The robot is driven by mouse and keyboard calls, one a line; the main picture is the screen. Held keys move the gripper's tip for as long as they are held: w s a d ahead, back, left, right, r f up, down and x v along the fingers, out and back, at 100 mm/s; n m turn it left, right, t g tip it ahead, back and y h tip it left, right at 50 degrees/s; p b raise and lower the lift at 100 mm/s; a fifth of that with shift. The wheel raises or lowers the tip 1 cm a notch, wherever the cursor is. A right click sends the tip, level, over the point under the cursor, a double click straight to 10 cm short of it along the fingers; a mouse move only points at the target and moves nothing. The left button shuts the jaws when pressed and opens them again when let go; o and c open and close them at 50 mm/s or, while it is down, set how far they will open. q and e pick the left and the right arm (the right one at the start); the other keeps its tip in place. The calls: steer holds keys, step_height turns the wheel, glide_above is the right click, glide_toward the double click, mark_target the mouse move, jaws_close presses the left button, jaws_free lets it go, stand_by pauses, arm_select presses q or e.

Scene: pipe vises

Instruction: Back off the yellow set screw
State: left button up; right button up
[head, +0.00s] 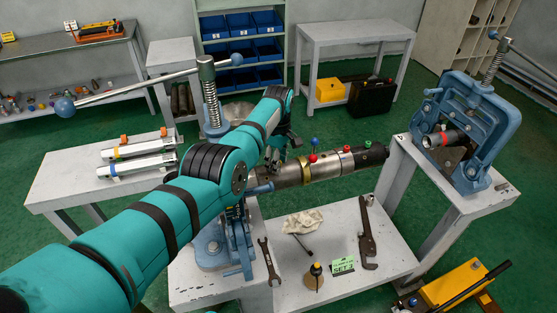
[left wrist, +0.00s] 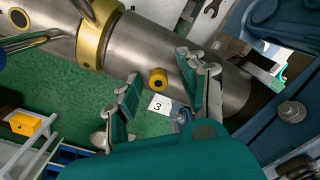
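A steel pipe tool (head: 290,175) lies horizontally, its left part hidden behind my left arm in the head view. It also shows in the left wrist view (left wrist: 140,50) with a brass collar (left wrist: 98,35). The yellow set screw (left wrist: 158,78), a short round knob with a dark centre, sticks out of the pipe's side. I cannot make it out in the head view. My left gripper (left wrist: 160,78) is open, its fingers on either side of the screw in the picture, with visible gaps. It is partly hidden by my arm in the head view (head: 277,155). My right gripper is not in view.
Blue, red and green knobs (head: 314,141) stand along the pipe. A blue vise (head: 210,240) is close to my left arm; another blue vise (head: 470,125) is at right. A wrench (head: 268,262), pipe wrench (head: 367,235), rag (head: 302,222) and green card (head: 343,265) lie below.

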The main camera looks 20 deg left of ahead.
arm_select(q)
steer(key=shift+w+r, duration=0.1)
steer(key=shift+r, duration=0.25)
step_height(320, 180, up, 11)
steer(key=shift+r, duration=0.2)
stand_by(0.5)
